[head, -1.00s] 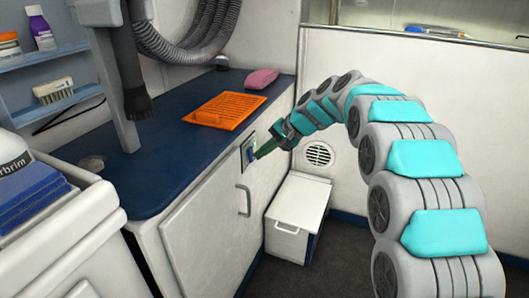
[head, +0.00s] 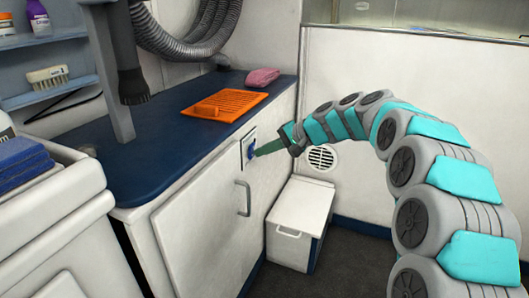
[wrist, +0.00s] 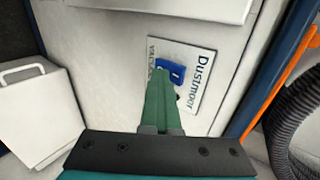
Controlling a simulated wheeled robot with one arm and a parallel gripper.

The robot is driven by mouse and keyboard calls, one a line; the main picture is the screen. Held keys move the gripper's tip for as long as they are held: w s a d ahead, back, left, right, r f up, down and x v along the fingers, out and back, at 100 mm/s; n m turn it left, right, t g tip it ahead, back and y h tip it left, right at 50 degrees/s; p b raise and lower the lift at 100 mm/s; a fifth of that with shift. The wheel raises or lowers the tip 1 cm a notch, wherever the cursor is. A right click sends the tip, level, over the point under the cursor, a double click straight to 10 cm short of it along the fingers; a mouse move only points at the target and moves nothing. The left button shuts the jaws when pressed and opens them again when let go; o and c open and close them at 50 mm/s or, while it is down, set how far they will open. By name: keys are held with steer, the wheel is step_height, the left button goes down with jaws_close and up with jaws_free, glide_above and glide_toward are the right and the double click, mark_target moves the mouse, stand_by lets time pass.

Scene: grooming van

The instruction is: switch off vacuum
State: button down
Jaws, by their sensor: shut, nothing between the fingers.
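The vacuum's switch plate (wrist: 199,82) is white and reads "Dustmoor" and "VACUUM". It is fixed to the front of the white cabinet, just under the blue counter, and also shows in the head view (head: 248,136). A blue rocker switch (wrist: 173,71) sits on it. My gripper (wrist: 160,76) has long green fingers that are shut and empty. Their tips are at the blue switch and cover part of it; I cannot tell whether they press it. The head view shows my gripper (head: 257,152) reaching the plate from the right.
The blue counter (head: 160,150) bears an orange slotted mat (head: 235,103) and a pink item (head: 263,76). A grey hose (head: 185,45) hangs behind. A cabinet handle (head: 245,199) sticks out below the plate. A white box (head: 299,215) stands on the floor beside the cabinet.

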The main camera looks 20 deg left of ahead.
steer(key=shift+w+a+r+p, duration=0.1)
steer(key=shift+a+r+p, duration=0.15)
steer(key=shift+r, duration=0.3)
steer(key=shift+a+r+p, duration=0.2)
steer(key=shift+r, duration=0.35)
steer(key=v, duration=1.3)
steer(key=shift+d, duration=0.2)
steer(key=shift+f, duration=0.1)
steer(key=s+d+f+g+h+p, duration=0.1)
steer(key=s+d+f+h, duration=0.2)
steer(key=s+d, duration=0.6)
steer(key=s+d+f+h+p, duration=0.1)
steer(key=s+d+f+h, duration=0.3)
steer(key=s, duration=1.6)
steer(key=s+d+f+g+h+p, duration=0.1)
steer(key=s+d+f+h, duration=0.3)
steer(key=s+d+f, duration=0.4)
steer(key=s+d+p, duration=0.1)
steer(key=s+d, duration=0.5)
steer(key=d, duration=0.2)
steer(key=shift+s+f+n+g, duration=0.25)
steer(key=shift+f+n+g, duration=0.05)
steer(key=shift+f+n, duration=0.1)
